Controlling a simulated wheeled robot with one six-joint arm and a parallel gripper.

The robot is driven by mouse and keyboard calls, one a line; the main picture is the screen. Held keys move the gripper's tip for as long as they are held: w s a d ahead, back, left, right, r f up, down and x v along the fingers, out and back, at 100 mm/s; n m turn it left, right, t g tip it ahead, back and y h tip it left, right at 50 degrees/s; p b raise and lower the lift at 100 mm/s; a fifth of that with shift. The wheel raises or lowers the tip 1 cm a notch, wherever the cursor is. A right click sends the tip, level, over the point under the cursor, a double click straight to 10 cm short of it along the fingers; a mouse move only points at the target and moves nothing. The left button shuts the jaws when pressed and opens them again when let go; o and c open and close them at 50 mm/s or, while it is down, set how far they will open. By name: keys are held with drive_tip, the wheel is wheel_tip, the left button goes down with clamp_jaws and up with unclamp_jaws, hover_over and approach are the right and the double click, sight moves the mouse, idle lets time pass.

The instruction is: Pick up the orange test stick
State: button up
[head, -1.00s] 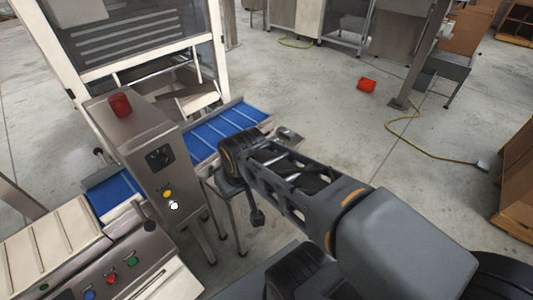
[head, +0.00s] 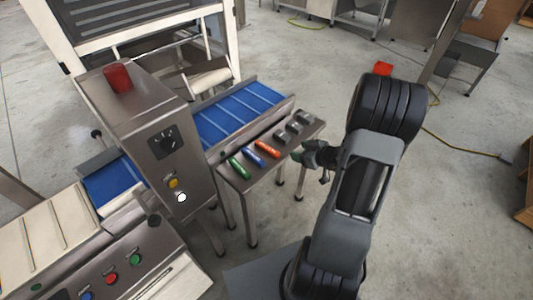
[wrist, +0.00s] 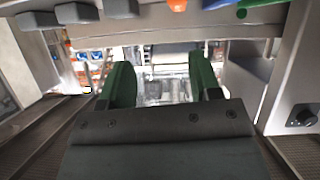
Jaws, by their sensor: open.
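The orange test stick (head: 268,149) lies on a small metal table (head: 262,171), between a blue stick (head: 254,156) and several grey blocks (head: 292,128). A green stick (head: 238,168) lies at the near left end. In the wrist view the orange stick (wrist: 177,5) is cut by the top edge. My gripper (head: 304,154) is at the table's right edge, right of the orange stick and apart from it. In the wrist view its green fingers (wrist: 162,84) stand apart with nothing between them.
A blue conveyor (head: 238,112) runs behind the table. A metal control box (head: 140,120) with a red lamp (head: 117,78) stands to the left.

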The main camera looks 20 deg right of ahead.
sight(271, 150)
drive_tip(key=shift+y, duration=0.9)
drive_tip(key=x, duration=0.4)
drive_tip(key=f+b+x, duration=0.1)
drive_tip(key=x, duration=0.4)
drive_tip(key=s+x, duration=0.1)
drive_tip(key=x, duration=0.3)
drive_tip(key=shift+w+a+f, duration=0.15)
drive_tip(key=shift+a+f, duration=0.2)
drive_tip(key=shift+a, duration=0.15)
drive_tip(key=shift+c, duration=0.2)
drive_tip(key=c, duration=1)
drive_tip(key=shift+r, duration=0.15)
